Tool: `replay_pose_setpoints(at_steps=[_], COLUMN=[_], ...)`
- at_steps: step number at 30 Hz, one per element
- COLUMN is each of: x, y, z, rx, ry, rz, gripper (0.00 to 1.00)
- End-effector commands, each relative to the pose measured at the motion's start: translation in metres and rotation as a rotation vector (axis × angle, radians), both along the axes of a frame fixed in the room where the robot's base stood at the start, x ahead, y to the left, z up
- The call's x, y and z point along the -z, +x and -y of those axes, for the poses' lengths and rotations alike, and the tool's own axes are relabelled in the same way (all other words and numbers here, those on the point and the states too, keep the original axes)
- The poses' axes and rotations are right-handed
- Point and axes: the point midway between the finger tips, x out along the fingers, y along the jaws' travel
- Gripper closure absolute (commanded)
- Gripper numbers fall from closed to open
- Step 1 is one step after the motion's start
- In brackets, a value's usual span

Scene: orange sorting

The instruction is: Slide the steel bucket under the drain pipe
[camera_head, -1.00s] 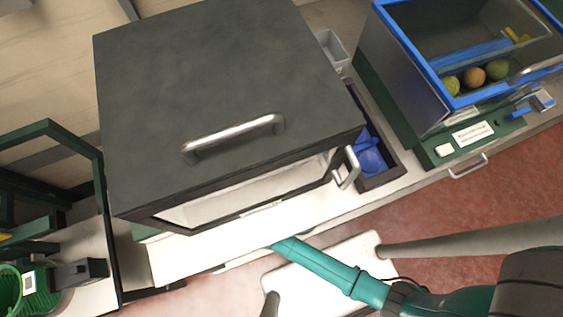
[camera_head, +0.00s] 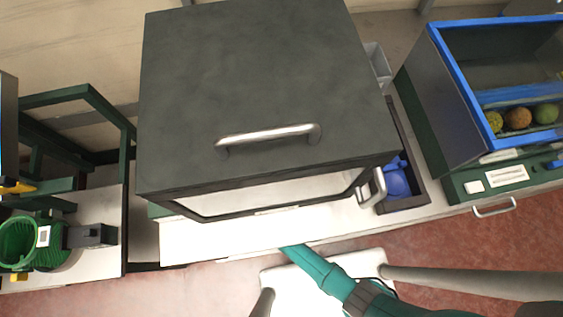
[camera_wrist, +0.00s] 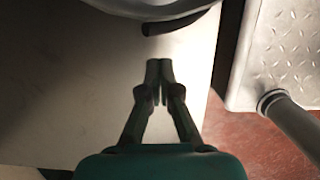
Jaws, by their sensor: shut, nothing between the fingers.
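In the wrist view my gripper (camera_wrist: 159,68) is shut and empty, its fingertips together over a pale flat surface. Just ahead of the fingertips, at the top edge, is part of a round grey rim (camera_wrist: 150,10), perhaps the steel bucket. A short dark curved piece (camera_wrist: 178,24) lies along its lower edge. The fingertips look a small gap short of both. Most of the round thing is cut off. In the head view my teal arm runs to the bench's front edge, and its end is hidden there. I cannot make out the drain pipe in either view.
A large dark cabinet (camera_head: 260,90) with a top handle stands on the white bench (camera_head: 215,240). A blue-framed bin (camera_head: 460,90) with fruit is at the right, a green basket (camera_head: 20,240) at the left. A treaded metal plate (camera_wrist: 285,50) with a pole lies right of my gripper.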

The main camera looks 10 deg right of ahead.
Motion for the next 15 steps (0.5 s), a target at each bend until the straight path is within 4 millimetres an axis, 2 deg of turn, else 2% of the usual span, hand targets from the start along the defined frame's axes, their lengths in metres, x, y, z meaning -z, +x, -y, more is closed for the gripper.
replay_pose_setpoints(at_steps=[2,9,15], x=[0.008,0.006,0.006], y=[-0.001,0.0,0.001], z=[0.003,0.03,0.04], rx=[0.001,0.003,0.001], ry=[-0.001,-0.001,0.0], rz=[-0.002,0.0,0.0], gripper=[1.0,1.0,1.0])
